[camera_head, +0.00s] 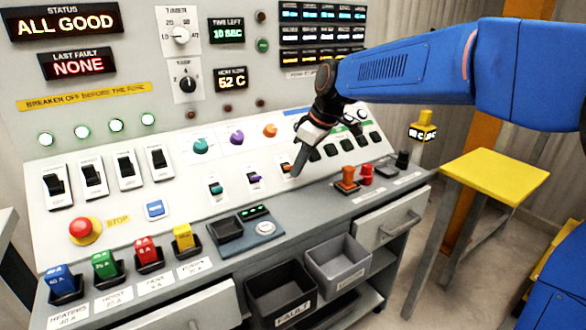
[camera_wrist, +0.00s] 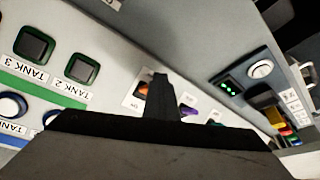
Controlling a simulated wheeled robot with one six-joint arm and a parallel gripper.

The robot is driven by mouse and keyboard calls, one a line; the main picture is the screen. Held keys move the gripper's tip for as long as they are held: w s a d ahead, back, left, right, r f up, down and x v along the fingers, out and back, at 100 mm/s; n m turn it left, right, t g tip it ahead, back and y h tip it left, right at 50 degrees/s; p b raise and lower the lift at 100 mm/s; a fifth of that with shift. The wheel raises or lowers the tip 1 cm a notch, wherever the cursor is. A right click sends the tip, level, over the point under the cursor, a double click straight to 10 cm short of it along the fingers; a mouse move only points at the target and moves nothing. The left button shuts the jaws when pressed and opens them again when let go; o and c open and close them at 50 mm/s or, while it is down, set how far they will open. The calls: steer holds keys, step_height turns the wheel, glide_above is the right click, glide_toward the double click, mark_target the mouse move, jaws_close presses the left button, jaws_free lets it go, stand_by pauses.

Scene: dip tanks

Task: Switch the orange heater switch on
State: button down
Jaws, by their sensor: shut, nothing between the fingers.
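The orange heater switch (camera_head: 287,168) is a small rocker on a white plate on the sloped panel, at the right end of a row with a teal switch (camera_head: 216,187) and a purple switch (camera_head: 254,177). My gripper (camera_head: 296,172) is shut and empty, with its tips right at the orange switch, partly covering it. In the wrist view my fingertips (camera_wrist: 161,78) lie in front of the orange switch (camera_wrist: 142,90). I cannot tell whether they touch it or which way it is tipped. The purple switch (camera_wrist: 189,112) shows just to the right there.
An orange knob (camera_head: 270,131) sits above the switch. Dark square buttons (camera_head: 347,145) are close to the right. Orange and red items (camera_head: 347,178) stand on the ledge below. A red stop button (camera_head: 82,228) is at the far left. The status display (camera_head: 66,22) reads ALL GOOD.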

steer(key=shift+w+a+r, duration=0.15)
steer(key=shift+w+a, duration=0.05)
steer(key=shift+w, duration=0.1)
steer(key=shift+w+a, duration=0.15)
steer(key=shift+a, duration=0.05)
steer(key=shift+w+a, duration=0.1)
steer(key=s+d+r, duration=0.2)
steer(key=s, duration=0.1)
steer(key=shift+s+d, duration=0.2)
stand_by(0.6)
steer(key=shift+r, duration=0.1)
steer(key=a+v, duration=0.1)
steer(key=v, duration=0.6)
steer(key=shift+s+r, duration=0.2)
steer(key=shift+s, duration=0.05)
steer(key=shift+a, duration=0.15)
